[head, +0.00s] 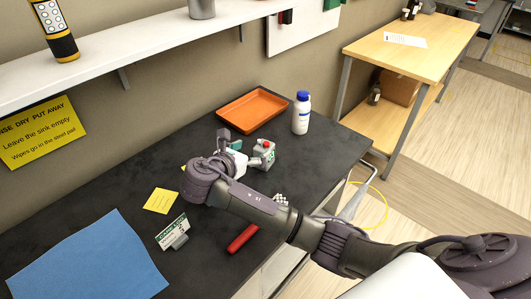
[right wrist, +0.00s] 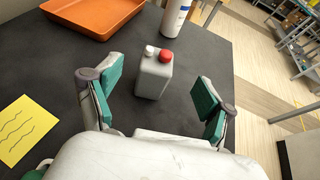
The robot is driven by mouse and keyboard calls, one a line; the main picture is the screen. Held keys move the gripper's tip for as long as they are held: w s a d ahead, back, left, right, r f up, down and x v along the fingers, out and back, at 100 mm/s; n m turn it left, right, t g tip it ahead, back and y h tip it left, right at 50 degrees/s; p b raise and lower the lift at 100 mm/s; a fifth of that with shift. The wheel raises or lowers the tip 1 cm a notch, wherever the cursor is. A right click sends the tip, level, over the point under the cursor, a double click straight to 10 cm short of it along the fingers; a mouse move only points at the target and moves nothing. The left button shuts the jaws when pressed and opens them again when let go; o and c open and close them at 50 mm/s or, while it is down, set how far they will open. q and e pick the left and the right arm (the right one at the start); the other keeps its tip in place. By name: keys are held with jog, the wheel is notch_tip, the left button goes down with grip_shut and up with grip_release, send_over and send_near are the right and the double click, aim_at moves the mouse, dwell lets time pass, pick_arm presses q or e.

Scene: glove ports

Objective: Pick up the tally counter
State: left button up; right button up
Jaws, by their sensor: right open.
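A small grey boxy object with a red knob and a white knob on top, which I take to be the tally counter (right wrist: 153,76), stands upright on the dark bench. It also shows in the head view (head: 266,147), partly hidden by my right gripper. My right gripper (head: 252,156) is open, its green-padded fingers spread. In the right wrist view the object appears between the two fingers, towards their far end, with a gap on each side. I cannot tell whether its lower part is between the pads. My left gripper is not in view.
An orange tray (head: 254,108) and a white bottle with a blue cap (head: 301,113) stand behind the object. A yellow note (head: 161,201), a small sign (head: 172,234), a red object (head: 242,238) and a blue cloth (head: 90,262) lie nearer. The dark bench (head: 100,195) has clear room left.

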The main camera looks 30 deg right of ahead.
aim_at(259, 155)
jog(key=f, duration=0.3)
jog(key=shift+w+d+f, duration=0.3)
jog(key=shift+d+f, duration=0.05)
jog(key=shift+w+d+f, duration=0.2)
jog(key=shift+w+d, duration=0.05)
jog(key=shift+d, duration=0.2)
jog(key=p+x, duration=0.1)
jog(key=x, duration=0.5)
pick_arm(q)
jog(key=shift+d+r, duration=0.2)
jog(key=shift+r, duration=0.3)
pick_arm(e)
jog(key=shift+s+a, duration=0.1)
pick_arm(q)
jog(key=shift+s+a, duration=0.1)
pick_arm(e)
jog(key=shift+r, duration=0.1)
jog(key=shift+c, duration=1.3)
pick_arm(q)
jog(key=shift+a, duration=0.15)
pick_arm(e)
jog(key=c, duration=1.1)
jog(key=shift+o, duration=0.2)
